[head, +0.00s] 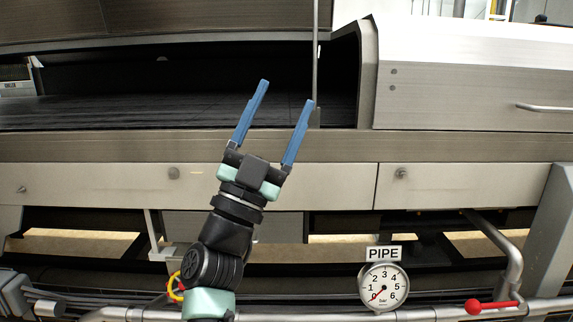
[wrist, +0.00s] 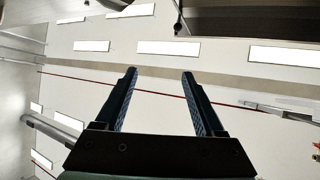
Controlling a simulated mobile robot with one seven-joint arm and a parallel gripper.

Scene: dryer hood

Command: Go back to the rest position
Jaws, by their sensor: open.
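My gripper (head: 287,93) is raised in the middle of the head view, its two blue fingers pointing up and spread apart with nothing between them. Behind it are the metal front of the dryer hood and its dark open slot (head: 200,85). In the wrist view my gripper (wrist: 159,71) also shows open and empty.
A pressure gauge (head: 384,286) labelled PIPE stands at the lower right, beside a pipe with a red-handled lever (head: 492,305). A closed metal cover (head: 470,75) with a handle is at the upper right. Pipes run along the bottom.

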